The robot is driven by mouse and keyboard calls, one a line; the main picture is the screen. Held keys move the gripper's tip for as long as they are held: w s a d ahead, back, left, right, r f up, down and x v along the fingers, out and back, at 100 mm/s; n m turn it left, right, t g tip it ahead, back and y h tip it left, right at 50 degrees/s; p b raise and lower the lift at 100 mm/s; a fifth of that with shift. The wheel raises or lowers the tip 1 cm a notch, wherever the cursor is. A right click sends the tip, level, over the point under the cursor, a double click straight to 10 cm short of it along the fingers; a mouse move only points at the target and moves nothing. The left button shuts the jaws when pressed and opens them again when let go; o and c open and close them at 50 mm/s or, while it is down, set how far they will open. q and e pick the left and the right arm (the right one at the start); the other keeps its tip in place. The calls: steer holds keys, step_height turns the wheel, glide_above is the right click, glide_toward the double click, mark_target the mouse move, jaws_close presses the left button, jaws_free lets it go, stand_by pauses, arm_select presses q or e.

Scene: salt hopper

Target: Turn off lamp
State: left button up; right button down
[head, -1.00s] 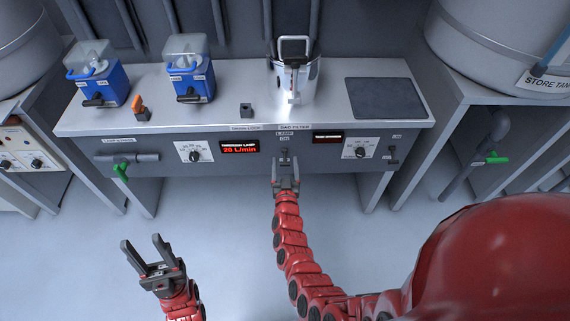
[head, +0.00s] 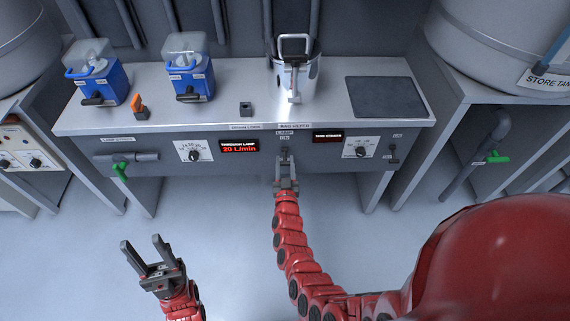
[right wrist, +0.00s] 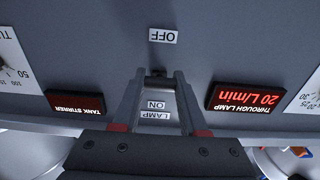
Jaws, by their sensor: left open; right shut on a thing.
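The lamp switch (right wrist: 156,74) is a small dark lever on the grey front panel, between an ON label (right wrist: 156,105) and an OFF label (right wrist: 163,36), both upside down in the right wrist view. The lever stands near the ON label in that view. My right gripper (right wrist: 160,78) is shut on the switch, its fingers on either side. In the head view my right gripper (head: 285,162) is against the panel below the LAMP label (head: 285,133) and hides part of the switch. My left gripper (head: 143,242) is open and empty above the floor.
The through lamp display (head: 239,146) reads 20 L/min in red. A tank stirrer display (right wrist: 76,102) and dials (head: 194,152) flank the switch. Blue containers (head: 190,80) and a metal filter vessel (head: 296,75) stand on the bench. A green-handled valve (head: 121,170) juts out left.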

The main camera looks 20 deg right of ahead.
steer(key=shift+w+f+t+b, duration=0.1)
steer(key=shift+f+t+b, duration=0.5)
steer(key=shift+b, duration=0.65)
steer(key=shift+r+b, duration=0.1)
steer(key=shift+b, duration=0.2)
steer(key=shift+r, duration=0.25)
steer(key=shift+c, duration=2.2)
jaws_free()
steer(key=f+p+v, duration=0.1)
steer(key=v, duration=1.6)
steer(key=shift+a, duration=0.15)
steer(key=shift+r, duration=0.15)
